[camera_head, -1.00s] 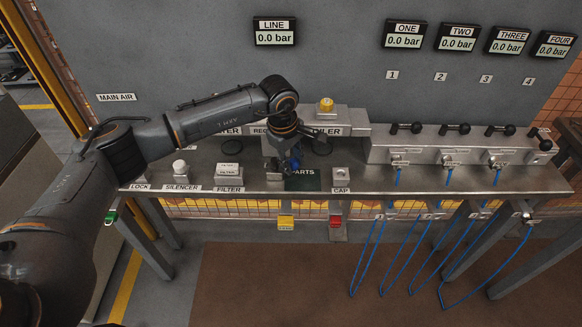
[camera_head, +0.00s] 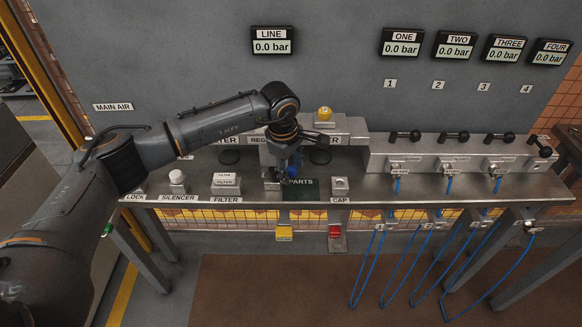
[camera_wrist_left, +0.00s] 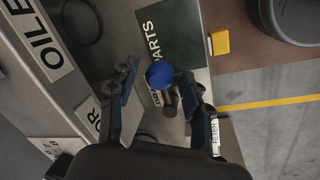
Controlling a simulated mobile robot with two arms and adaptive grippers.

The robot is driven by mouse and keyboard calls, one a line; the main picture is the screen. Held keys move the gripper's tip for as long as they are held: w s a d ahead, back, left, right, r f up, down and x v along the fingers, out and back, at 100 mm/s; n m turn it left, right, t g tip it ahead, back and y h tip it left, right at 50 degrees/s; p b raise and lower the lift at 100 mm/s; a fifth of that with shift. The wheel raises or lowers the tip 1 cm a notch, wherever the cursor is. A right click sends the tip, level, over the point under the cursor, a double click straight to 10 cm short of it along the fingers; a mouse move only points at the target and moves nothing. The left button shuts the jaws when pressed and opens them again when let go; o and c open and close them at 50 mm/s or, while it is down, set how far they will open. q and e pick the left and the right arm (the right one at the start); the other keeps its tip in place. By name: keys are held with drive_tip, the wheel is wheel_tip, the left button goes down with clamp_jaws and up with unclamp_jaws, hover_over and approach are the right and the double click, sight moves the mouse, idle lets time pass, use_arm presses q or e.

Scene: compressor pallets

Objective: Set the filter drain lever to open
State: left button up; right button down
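My left gripper (camera_head: 288,172) hangs over the bench at the regulator, just behind the dark green PARTS mat (camera_head: 308,188). In the left wrist view my left gripper (camera_wrist_left: 163,92) has its fingers apart. A blue ball (camera_wrist_left: 160,73) and a short brown cylinder (camera_wrist_left: 167,103) lie between or just beyond the fingers, with gaps visible beside the ball; contact is unclear. A FILTER label (camera_head: 229,139) on the back unit is partly covered by my arm, with a dark round part (camera_head: 229,157) below it. I cannot clearly identify the filter drain lever. My right gripper is not in view.
The OILER label (camera_wrist_left: 38,38) is left of the gripper in the wrist view. A yellow knob (camera_head: 324,114) stands on the back unit. The silencer (camera_head: 177,181), filter block (camera_head: 226,184) and cap block (camera_head: 340,187) line the front. Black-handled valves (camera_head: 405,136) and blue hoses are at right.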

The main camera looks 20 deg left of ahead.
use_arm(q)
wheel_tip(320, 180, up, 12)
drive_tip(key=s, duration=0.2)
drive_tip(key=shift+a, duration=0.35)
drive_tip(key=shift+f, duration=0.1)
idle(0.3)
